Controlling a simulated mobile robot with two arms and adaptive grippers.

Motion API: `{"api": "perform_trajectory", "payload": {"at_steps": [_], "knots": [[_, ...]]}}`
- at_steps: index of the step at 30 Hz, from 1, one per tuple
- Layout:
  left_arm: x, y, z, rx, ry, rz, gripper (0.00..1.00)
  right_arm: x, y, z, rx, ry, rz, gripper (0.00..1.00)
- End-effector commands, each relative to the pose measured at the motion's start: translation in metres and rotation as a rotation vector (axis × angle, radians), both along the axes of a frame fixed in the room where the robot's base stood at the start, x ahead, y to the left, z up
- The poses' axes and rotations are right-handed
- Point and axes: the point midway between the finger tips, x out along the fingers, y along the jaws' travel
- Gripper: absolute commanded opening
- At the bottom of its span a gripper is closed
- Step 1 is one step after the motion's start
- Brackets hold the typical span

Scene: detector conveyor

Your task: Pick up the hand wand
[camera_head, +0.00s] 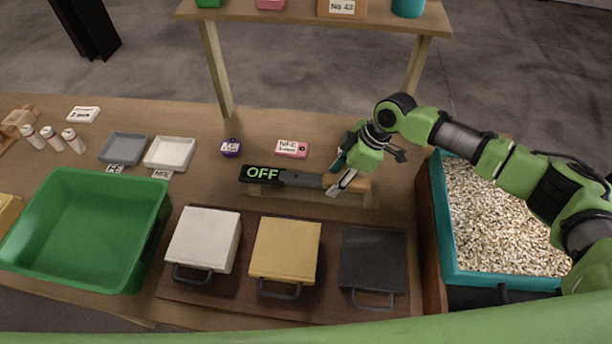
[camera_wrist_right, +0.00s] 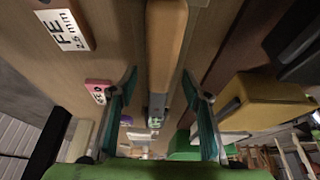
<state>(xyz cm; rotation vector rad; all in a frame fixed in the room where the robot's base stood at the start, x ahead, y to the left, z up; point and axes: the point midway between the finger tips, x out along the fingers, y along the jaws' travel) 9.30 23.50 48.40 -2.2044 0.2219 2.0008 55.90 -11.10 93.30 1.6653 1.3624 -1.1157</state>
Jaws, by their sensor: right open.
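The hand wand (camera_head: 300,179) lies across a low wooden stand (camera_head: 315,197) on the table. Its dark left end shows a green "OFF", its middle is grey and its handle at the right is wooden brown. My right gripper (camera_head: 338,175) is at the handle, with one finger on the far side and one on the near side. In the right wrist view the wand's handle (camera_wrist_right: 166,45) runs between the two open fingers of my right gripper (camera_wrist_right: 160,85), with gaps on both sides. My left gripper is not in view.
White, yellow and black lidded boxes (camera_head: 285,248) stand in front of the wand. A green bin (camera_head: 95,225) is at the left, a teal bin of pale pellets (camera_head: 500,215) at the right. A purple item (camera_head: 231,148) and a pink tag (camera_head: 292,149) lie behind the wand.

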Motion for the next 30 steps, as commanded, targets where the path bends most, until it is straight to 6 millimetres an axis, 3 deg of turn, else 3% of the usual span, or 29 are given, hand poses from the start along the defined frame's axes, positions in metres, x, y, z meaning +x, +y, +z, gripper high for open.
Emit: {"api": "perform_trajectory", "payload": {"at_steps": [5,10,11,23,30], "knots": [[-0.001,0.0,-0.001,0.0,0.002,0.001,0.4,0.0,0.0,-0.001,0.0,0.0,0.0,0.44],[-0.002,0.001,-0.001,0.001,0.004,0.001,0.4,0.0,0.0,0.0,0.0,-0.001,0.0,0.03],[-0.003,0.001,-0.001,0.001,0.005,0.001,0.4,0.0,0.0,0.0,0.0,-0.001,0.0,0.0],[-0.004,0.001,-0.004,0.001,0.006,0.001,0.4,0.001,0.001,0.004,0.003,-0.004,0.0,0.0],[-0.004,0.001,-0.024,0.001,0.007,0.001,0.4,0.001,0.001,0.032,0.004,-0.009,0.001,0.0]]}}
